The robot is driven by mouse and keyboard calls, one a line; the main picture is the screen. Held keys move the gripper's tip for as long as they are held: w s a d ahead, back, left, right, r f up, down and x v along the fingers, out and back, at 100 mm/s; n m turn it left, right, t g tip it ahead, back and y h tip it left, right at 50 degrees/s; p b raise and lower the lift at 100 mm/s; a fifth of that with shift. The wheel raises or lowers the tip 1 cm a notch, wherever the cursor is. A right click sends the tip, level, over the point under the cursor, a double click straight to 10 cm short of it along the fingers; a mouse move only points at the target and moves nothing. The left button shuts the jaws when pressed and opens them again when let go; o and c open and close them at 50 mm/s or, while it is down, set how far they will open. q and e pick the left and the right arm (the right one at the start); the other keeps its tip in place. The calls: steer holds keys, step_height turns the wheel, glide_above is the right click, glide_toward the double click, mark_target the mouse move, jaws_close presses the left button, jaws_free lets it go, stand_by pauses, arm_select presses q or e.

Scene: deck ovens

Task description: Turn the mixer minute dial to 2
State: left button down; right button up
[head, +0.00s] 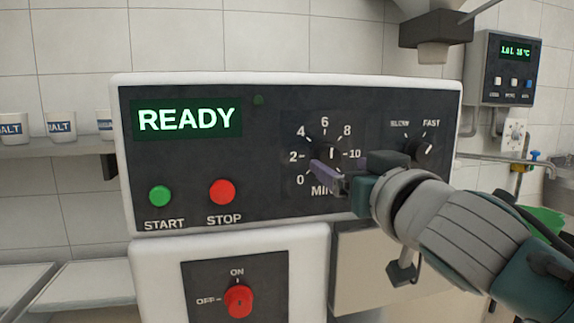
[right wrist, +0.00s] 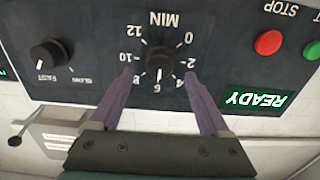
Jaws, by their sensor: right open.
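The minute dial (right wrist: 160,60) is a black round knob on the mixer's dark control panel, marked MIN with numbers from 0 to 12. In the right wrist view, which is upside down, its white line points at about 6. In the head view the dial (head: 331,152) is partly hidden behind my right gripper. My right gripper (head: 328,164) is open in front of the panel. In the right wrist view its two purple fingers (right wrist: 159,76) reach toward either side of the knob, with nothing between them. I cannot tell whether they touch it. My left gripper is not in view.
The display (head: 187,119) reads READY. A green START button (head: 159,195) and a red STOP button (head: 222,192) sit left of the dial. A speed knob (head: 423,147) is close on the right. A red ON/OFF switch (head: 238,301) is below. Cups (head: 61,124) stand on a shelf.

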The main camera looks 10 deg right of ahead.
mark_target(331, 160)
steer(key=shift+w+a, duration=0.1)
steer(key=shift+w, duration=1.85)
jaws_close()
